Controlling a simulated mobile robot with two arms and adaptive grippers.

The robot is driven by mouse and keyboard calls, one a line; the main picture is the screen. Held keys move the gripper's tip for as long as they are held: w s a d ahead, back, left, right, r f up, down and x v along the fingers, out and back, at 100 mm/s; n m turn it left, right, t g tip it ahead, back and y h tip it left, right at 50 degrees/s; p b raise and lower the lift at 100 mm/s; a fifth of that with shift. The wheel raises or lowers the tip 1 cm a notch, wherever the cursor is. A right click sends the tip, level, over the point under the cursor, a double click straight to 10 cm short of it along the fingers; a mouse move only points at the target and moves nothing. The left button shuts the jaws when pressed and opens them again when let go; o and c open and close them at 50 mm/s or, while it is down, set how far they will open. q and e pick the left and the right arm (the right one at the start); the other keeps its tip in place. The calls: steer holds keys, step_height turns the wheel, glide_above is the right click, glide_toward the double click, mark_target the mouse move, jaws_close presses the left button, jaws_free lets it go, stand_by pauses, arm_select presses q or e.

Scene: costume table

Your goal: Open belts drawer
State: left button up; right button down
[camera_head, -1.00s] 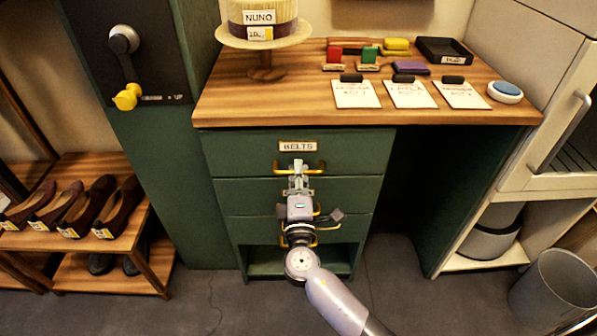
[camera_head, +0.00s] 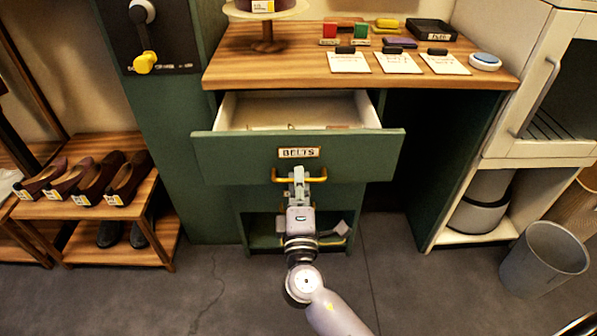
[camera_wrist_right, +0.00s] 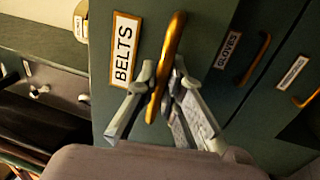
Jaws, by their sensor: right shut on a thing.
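The green belts drawer (camera_head: 225,158) is pulled well out from under the wooden tabletop, and its pale inside shows. A "BELTS" label (camera_head: 299,152) is on its front, above a brass bar handle (camera_head: 285,179). My right gripper (camera_head: 299,175) is shut on the handle at its middle. In the right wrist view the gripper's fingers (camera_wrist_right: 160,85) close around the brass handle (camera_wrist_right: 174,40) beside the "BELTS" label (camera_wrist_right: 123,50). A few small items lie inside the drawer, too small to tell. My left gripper is not in view.
The tabletop (camera_head: 280,72) holds cards, coloured blocks, a black tray (camera_head: 432,30) and a cake stand (camera_head: 268,45). A shoe rack (camera_head: 85,205) stands at left. A grey bin (camera_head: 545,262) stands at right. In the wrist view a "GLOVES" drawer label (camera_wrist_right: 228,48) shows.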

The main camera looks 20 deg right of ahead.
steer(key=r+b+v, duration=0.1)
steer(key=v, duration=0.5)
steer(key=shift+s, duration=0.5)
steer(key=shift+a, duration=0.1)
steer(key=c, duration=1.7)
jaws_free()
steer(key=v, duration=1.2)
